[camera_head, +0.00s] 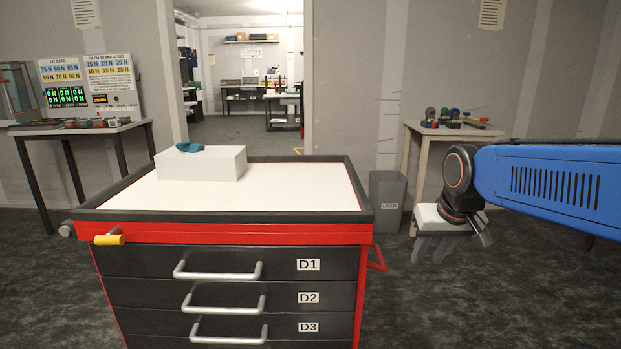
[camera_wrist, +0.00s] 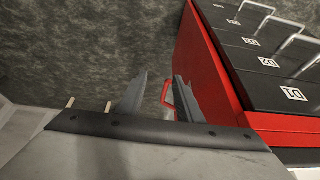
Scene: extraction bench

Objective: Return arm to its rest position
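My blue arm (camera_head: 550,183) reaches in from the right edge of the head view. My gripper (camera_head: 432,252) hangs below its wrist, fingers pointing down, to the right of the red and black drawer cart and apart from it. In the wrist view my gripper (camera_wrist: 160,78) has its two grey fingers spread apart. Nothing is held between them. The cart's red side handle (camera_wrist: 168,97) shows in the gap beyond the fingers.
The cart (camera_head: 220,233) carries a white block (camera_head: 215,168) with a teal item (camera_head: 190,147) on it. A grey bin (camera_head: 387,197) stands behind my gripper. A side table (camera_head: 450,132) with several tools is at right, another (camera_head: 75,131) at left. Open floor lies around my gripper.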

